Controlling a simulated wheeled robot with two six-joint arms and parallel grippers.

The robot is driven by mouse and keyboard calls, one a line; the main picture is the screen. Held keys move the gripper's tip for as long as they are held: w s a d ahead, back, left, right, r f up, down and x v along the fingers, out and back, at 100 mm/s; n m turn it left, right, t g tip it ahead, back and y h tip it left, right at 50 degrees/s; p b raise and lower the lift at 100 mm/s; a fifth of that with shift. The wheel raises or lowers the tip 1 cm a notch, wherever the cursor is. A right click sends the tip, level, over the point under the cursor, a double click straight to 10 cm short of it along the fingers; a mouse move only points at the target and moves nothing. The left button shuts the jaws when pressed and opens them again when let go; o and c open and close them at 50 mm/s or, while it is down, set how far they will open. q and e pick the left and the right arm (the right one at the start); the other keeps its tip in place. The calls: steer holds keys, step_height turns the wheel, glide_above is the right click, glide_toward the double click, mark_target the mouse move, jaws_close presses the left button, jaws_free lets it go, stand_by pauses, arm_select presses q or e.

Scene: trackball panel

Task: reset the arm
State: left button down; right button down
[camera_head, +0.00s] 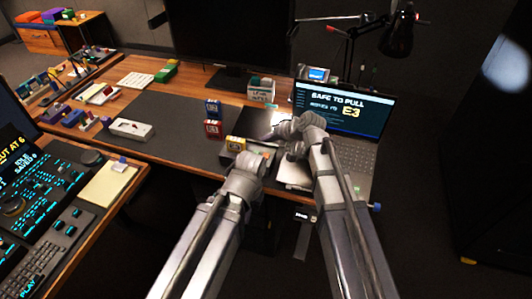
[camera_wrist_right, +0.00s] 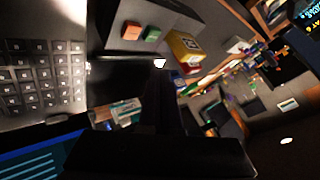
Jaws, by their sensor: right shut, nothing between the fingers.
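My right arm reaches up over the desk beside the laptop (camera_head: 350,115) in the head view. Its gripper (camera_head: 291,141) is above the desk's right part, left of the screen. In the right wrist view the dark fingers (camera_wrist_right: 160,66) are together and hold nothing. My left arm ends low at the desk's front edge, left of the right arm. Its fingers cannot be made out. A grey box with an orange and a green button (camera_wrist_right: 142,33) shows near the right fingertips in the wrist view.
The dark mat (camera_head: 170,105) has clear room. A control panel (camera_head: 45,200) is at left, a lamp (camera_head: 398,35) behind the laptop. The laptop keyboard (camera_wrist_right: 40,75) is close.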

stand_by(0.6)
steer(key=s+d+f+n+g+h+p, duration=0.1)
steer(key=s+d+g+h+p, duration=0.1)
steer(key=s, duration=1.1)
steer(key=s+d+f+n+g+h+p, duration=0.1)
steer(key=s+h, duration=0.5)
steer(key=s, duration=0.6)
steer(key=d+n+g, duration=0.1)
steer(key=d+g, duration=0.1)
steer(key=g, duration=0.1)
steer(key=shift+s+d+f+g+p, duration=0.2)
steer(key=shift+s+f+g+p, duration=0.1)
steer(key=shift+s+f+p, duration=0.1)
